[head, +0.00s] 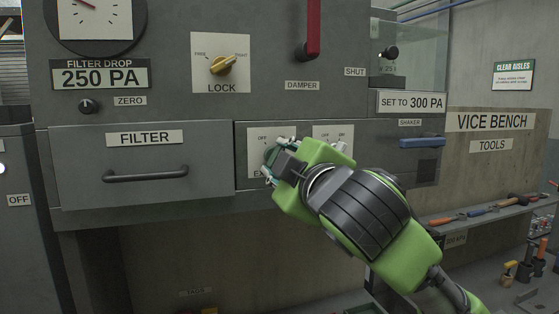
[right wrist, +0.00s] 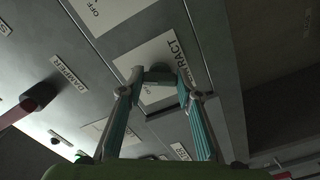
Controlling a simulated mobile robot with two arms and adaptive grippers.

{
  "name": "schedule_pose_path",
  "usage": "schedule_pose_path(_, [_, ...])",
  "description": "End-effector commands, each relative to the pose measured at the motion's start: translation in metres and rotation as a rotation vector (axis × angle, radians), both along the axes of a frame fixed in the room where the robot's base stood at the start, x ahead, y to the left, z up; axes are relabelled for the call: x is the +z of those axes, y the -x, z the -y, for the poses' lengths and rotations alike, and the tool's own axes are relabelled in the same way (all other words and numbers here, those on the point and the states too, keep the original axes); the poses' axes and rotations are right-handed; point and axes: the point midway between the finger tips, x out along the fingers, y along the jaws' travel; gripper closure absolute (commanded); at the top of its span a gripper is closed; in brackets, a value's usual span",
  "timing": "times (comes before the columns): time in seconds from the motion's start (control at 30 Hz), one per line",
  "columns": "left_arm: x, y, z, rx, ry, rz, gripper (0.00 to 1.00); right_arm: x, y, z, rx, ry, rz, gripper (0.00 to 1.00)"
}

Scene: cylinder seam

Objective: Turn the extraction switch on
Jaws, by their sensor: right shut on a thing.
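The extraction switch plate (head: 254,142) is cream-coloured, with OFF and part of an "E" legible in the head view; my right gripper covers the rest. In the right wrist view the plate (right wrist: 178,42) reads "...TRACT". My right gripper (head: 271,163) is at this plate, its fingers (right wrist: 161,78) on either side of the dark switch knob (right wrist: 159,73) and shut on it. The knob's direction is hard to tell because the gripper hides it in the head view. My left gripper is not in view.
A second OFF/ON switch plate (head: 333,131) sits just right, partly behind my right arm. The filter drawer handle (head: 145,174) sticks out at left. Above are the yellow lock knob (head: 222,64) and red damper lever (head: 312,30). The blue shaker handle (head: 422,142) is at right.

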Motion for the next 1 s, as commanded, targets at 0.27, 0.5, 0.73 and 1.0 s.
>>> schedule_pose_path(0.27, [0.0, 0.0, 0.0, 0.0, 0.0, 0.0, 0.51, -0.001, 0.0, 0.0, 0.001, 0.0, -0.003, 0.51])
schedule_pose_path(0.5, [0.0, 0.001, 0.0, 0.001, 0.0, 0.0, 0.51, 0.0, 0.0, 0.0, 0.001, 0.0, -0.001, 0.51])
schedule_pose_path(0.73, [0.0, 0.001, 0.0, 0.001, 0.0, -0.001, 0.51, 0.001, 0.022, 0.007, 0.002, -0.001, 0.003, 0.51])
schedule_pose_path(1.0, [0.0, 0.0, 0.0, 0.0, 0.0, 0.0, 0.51, 0.001, 0.077, 0.024, 0.003, -0.001, 0.003, 0.51])
